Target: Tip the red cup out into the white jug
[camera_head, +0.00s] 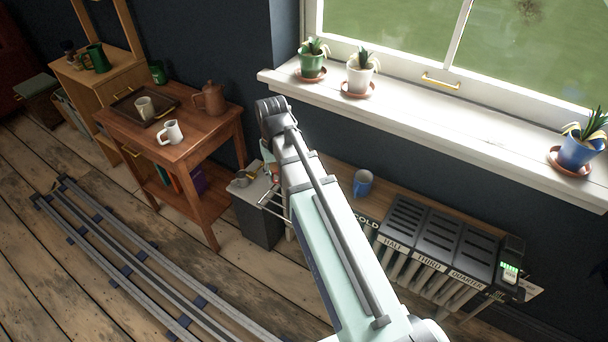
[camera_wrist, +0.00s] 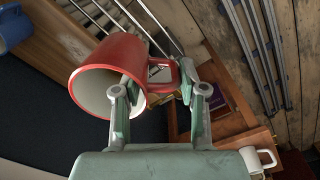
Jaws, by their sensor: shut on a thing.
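The red cup (camera_wrist: 112,52) is in my gripper (camera_wrist: 158,80) in the wrist view. The fingers are closed about its handle side. Its mouth faces the lower left of that picture, showing a pale inside; I cannot tell its contents or tilt. In the head view my arm hides most of the gripper and cup. The white jug (camera_head: 172,132) stands upright on the wooden side table's front part, left of my gripper and apart from it. It also shows at the lower right of the wrist view (camera_wrist: 256,159).
The side table (camera_head: 196,150) also holds a dark tray (camera_head: 127,104) with a pale mug (camera_head: 145,107), and a brown pot (camera_head: 210,98). A dark cabinet (camera_head: 257,222) stands beside it. A blue mug (camera_head: 362,183) is right of my arm. Potted plants line the windowsill (camera_head: 420,105).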

